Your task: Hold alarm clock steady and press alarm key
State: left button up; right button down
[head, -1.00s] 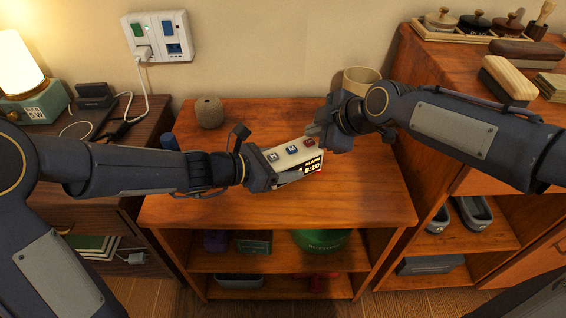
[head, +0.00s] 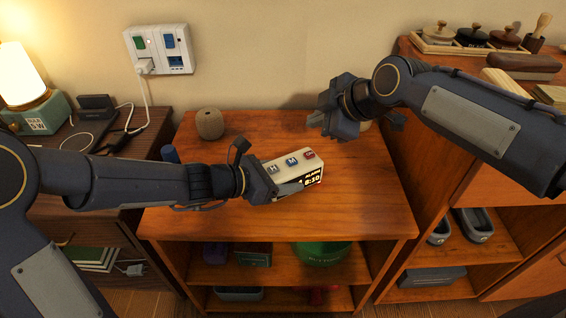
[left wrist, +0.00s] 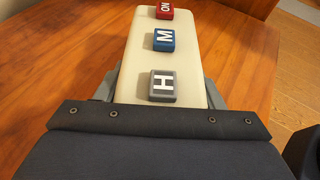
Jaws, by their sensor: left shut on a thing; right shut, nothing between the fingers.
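The wooden shelf top (head: 370,200) has free room in front and right of the clock. A round woven object (head: 209,123) stands at the back left. A tan pot behind my right gripper is mostly hidden. A lamp (head: 22,80) is at far left.

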pick_arm(q)
jog(key=o, duration=1.4)
jog(key=shift+o, duration=0.2)
